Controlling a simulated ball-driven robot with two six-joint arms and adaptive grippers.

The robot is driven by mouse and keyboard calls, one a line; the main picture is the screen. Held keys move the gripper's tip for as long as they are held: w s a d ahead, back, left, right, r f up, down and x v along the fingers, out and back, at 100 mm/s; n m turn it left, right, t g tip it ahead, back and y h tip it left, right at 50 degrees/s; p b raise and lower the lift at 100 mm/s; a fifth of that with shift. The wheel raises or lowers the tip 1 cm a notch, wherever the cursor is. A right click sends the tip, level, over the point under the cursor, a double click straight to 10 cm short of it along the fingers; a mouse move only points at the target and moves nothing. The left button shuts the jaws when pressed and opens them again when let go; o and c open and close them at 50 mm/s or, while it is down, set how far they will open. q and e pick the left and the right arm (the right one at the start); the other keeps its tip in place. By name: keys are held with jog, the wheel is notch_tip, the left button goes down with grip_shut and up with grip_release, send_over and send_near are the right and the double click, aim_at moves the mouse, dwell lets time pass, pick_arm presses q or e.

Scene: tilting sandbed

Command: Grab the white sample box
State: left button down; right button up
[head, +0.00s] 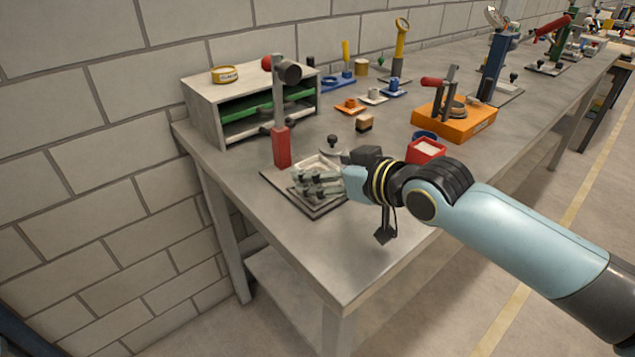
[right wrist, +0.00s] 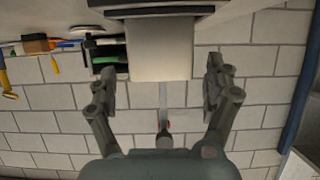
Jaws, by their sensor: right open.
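The white sample box (head: 316,163) is on the dark-edged base plate (head: 272,177) of the tilting stand, near the table's left corner. In the head view my right gripper (head: 302,182) is in front of it and hides much of it. In the right wrist view the box (right wrist: 160,48) is a pale block, seen upside down. It lies between the lines of the two spread fingers of my right gripper (right wrist: 160,82), which is open with nothing clasped. Whether a finger touches the box cannot be told. My left gripper is not in view.
A post with a red lower part (head: 281,148) rises from the stand beside the box. A grey shelf unit (head: 200,98) stands behind it against the wall. A red box (head: 425,150) and an orange fixture (head: 462,124) stand to the right. The table's front corner (head: 340,290) is clear.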

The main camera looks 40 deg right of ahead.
aim_at(318, 162)
jog(key=x, duration=0.3)
jog(key=shift+s+a, duration=0.1)
jog(key=shift+s, duration=0.1)
jog(key=c, duration=1.3)
jog(key=shift+c, duration=1.4)
jog(key=shift+r, duration=0.15)
